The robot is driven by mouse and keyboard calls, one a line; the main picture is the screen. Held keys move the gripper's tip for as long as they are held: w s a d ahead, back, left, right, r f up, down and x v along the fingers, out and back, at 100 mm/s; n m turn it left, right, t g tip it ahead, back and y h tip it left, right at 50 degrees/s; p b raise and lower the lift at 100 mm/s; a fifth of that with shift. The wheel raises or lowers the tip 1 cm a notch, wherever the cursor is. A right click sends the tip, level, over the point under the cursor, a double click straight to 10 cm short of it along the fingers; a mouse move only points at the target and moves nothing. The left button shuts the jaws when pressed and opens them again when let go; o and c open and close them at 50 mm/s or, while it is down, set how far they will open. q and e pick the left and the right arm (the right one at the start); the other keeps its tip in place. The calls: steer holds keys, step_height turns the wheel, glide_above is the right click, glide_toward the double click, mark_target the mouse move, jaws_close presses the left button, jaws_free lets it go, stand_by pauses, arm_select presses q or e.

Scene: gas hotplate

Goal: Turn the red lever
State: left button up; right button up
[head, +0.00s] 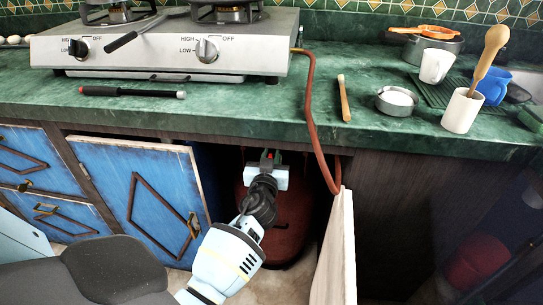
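A dark red gas bottle (290,222) stands inside the open cabinet under the counter. My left gripper (269,157) is inside the cabinet opening, at the top of the bottle, pointing away from the camera. A small bit of red, which may be the red lever, shows at its fingertips with a little green beside it. The gripper's pale body covers most of that spot, so I cannot tell whether the fingers touch or hold the lever. My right gripper is not in view.
An open blue door (135,190) is left of the opening and another open door (336,250) right of it. An orange hose (309,110) runs from the hotplate (165,50) down into the cabinet. A black stick (130,92) lies on the green counter (235,110).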

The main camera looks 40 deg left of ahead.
arm_select(q)
jaws_close()
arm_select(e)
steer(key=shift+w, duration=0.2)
